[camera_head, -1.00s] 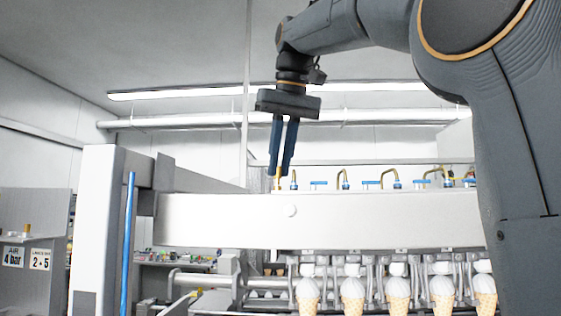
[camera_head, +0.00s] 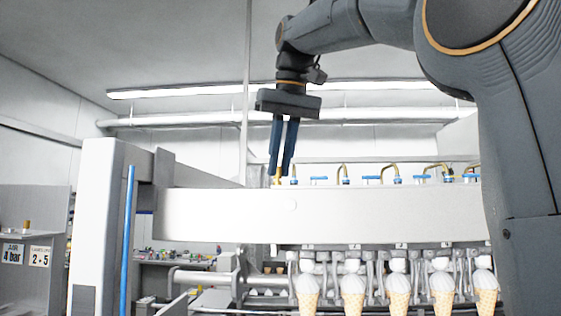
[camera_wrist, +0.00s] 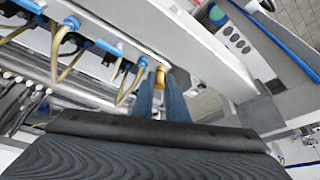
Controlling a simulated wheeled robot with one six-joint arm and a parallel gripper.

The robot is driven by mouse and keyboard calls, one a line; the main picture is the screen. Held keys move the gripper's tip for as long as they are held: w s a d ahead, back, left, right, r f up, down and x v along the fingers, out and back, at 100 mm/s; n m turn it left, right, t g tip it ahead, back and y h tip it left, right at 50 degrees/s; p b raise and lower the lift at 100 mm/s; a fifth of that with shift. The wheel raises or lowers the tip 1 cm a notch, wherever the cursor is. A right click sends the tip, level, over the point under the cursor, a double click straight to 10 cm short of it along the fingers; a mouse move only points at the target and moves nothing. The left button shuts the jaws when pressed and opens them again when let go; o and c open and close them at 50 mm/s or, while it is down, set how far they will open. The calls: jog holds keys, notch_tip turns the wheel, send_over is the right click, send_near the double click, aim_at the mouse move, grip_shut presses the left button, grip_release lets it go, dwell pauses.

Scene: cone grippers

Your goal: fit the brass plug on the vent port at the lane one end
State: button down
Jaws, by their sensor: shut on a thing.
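My gripper (camera_head: 282,176) points down over the left end of the white beam (camera_head: 350,216), its two blue fingers close together. It is shut on the brass plug (camera_head: 278,179), a small gold piece at the fingertips, just above or behind the beam's top edge. In the wrist view the brass plug (camera_wrist: 161,76) shows between the ends of the blue fingers (camera_wrist: 165,95), beside the beam edge. The vent port is not clearly seen; the beam, the fingers and the plug hide that spot. I cannot tell whether the plug touches the port.
Brass tubes with blue fittings (camera_head: 345,174) stand in a row along the beam to the right of my gripper. Ice cream cones (camera_head: 353,293) hang below the beam. A white post (camera_head: 98,225) with a blue tube (camera_head: 128,240) stands at the left.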

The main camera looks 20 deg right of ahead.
dwell(0.3)
jog(key=c, duration=1.7)
grip_release()
jog(key=shift+o, duration=0.7)
jog(key=shift+c, duration=0.3)
jog(key=shift+o, duration=0.5)
jog(key=shift+r+p, duration=1.4)
jog(key=shift+p, duration=0.2)
jog(key=shift+d+r, duration=0.15)
jog(key=shift+r, duration=0.4)
jog(key=shift+a+r, duration=0.2)
jog(key=shift+r, duration=0.3)
jog(key=shift+d, duration=0.1)
